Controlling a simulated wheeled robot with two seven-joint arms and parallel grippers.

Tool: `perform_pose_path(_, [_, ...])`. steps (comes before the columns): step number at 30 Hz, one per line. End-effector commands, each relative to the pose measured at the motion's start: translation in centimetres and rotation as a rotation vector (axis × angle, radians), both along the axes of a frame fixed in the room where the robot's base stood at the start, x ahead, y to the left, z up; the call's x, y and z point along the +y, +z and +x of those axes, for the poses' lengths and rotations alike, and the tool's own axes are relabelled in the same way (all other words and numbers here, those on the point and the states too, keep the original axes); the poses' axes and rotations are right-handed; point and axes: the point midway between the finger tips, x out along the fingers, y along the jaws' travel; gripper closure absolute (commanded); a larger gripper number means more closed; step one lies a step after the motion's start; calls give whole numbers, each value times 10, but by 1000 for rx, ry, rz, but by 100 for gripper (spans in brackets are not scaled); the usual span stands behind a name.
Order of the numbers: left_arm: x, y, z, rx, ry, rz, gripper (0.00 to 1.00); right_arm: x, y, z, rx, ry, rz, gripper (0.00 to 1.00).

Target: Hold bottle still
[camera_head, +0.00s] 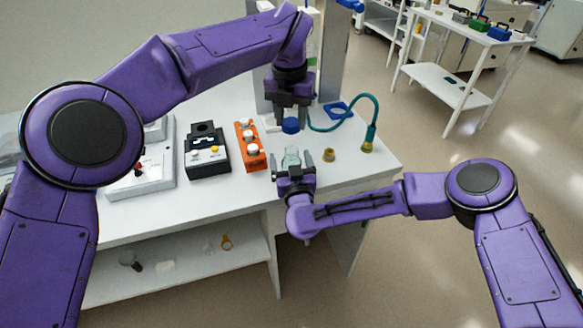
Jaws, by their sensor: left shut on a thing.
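A clear, pale green bottle (291,157) stands on the white bench near its front edge. My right gripper (292,163) is at the bottle with its fingers apart, one on each side, and gaps show between fingers and glass. My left gripper (291,120) points down above and behind the bottle and is shut on a blue cap (291,127). The cap is above the bottle's mouth in the picture and apart from it. The bottle's lower part is hidden by my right gripper.
An orange block with white knobs (250,147) and a black device (206,151) stand to the left. A small brass-coloured piece (328,155) and a teal hose (373,125) lie to the right. A lower shelf (180,268) holds small items. A white cart (458,70) stands farther back.

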Motion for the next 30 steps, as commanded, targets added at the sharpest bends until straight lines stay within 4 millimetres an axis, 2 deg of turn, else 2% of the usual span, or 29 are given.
perform_pose_path(5, [0,0,0,0,0,0,84,0,0,0,0,0,0,12])
perform_pose_path(6, [0,0,0,0,0,0,84,0,0,0,0,0,0,15])
perform_pose_path(13, [0,0,0,0,0,0,84,0,0,0,0,0,0,90])
perform_pose_path(17, [0,-8,0,2,0,0,84,0,0,0,0,0,0,92])
perform_pose_path(24, [-1,-44,2,-2,-1,0,84,0,0,0,-1,0,0,92])
perform_pose_path(30, [-1,-50,3,-7,1,-2,84,0,0,0,0,0,0,92])
